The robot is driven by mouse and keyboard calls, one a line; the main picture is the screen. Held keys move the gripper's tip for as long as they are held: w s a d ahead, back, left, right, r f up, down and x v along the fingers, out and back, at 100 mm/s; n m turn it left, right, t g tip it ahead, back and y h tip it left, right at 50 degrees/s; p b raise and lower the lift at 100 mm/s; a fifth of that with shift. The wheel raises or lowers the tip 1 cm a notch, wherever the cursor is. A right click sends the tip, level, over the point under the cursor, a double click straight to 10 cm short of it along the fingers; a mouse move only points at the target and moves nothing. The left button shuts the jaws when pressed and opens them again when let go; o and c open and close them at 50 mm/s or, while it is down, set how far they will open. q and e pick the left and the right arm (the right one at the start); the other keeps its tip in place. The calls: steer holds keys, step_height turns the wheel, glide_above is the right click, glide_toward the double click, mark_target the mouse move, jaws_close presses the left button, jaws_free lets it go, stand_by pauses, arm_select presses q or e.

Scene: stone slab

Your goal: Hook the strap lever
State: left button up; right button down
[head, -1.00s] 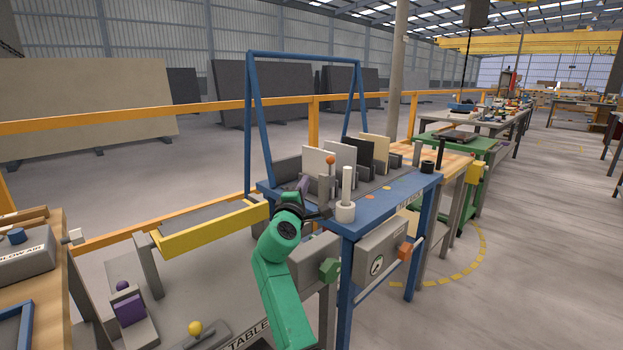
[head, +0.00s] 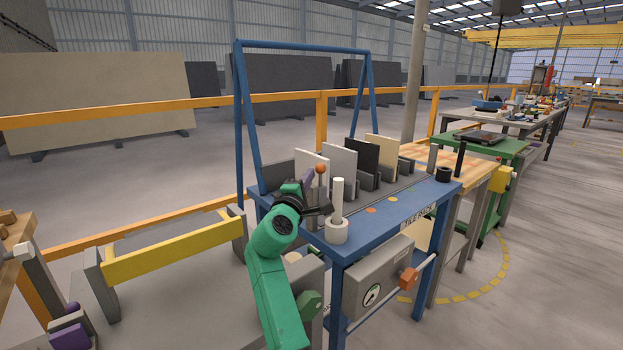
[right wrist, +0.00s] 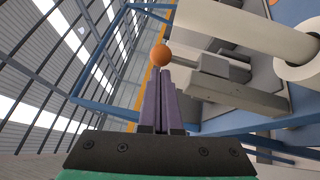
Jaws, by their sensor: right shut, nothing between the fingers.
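The lever (head: 322,182) is a short grey post with an orange ball knob (head: 321,168), at the near left end of the blue tile rack (head: 385,220). My right gripper (head: 309,180), with purple fingers on a green arm, is beside the knob, just to its left. In the right wrist view the fingers (right wrist: 160,75) are together and empty, and the orange knob (right wrist: 161,55) shows just past their tips. I cannot tell whether they touch. No strap can be made out. My left gripper is not in view.
A white post in a collar (head: 336,232) stands close to the right of my gripper. Several upright tiles (head: 363,160) fill the rack behind. A blue frame (head: 243,120) rises at the left. A gauge box (head: 375,280) hangs below.

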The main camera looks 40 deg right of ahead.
mark_target(320, 182)
steer(key=d+p, duration=0.1)
steer(key=d, duration=0.4)
steer(key=shift+s, duration=0.1)
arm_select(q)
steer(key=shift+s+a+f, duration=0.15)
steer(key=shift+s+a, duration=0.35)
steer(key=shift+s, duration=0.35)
arm_select(e)
steer(key=shift+a, duration=0.1)
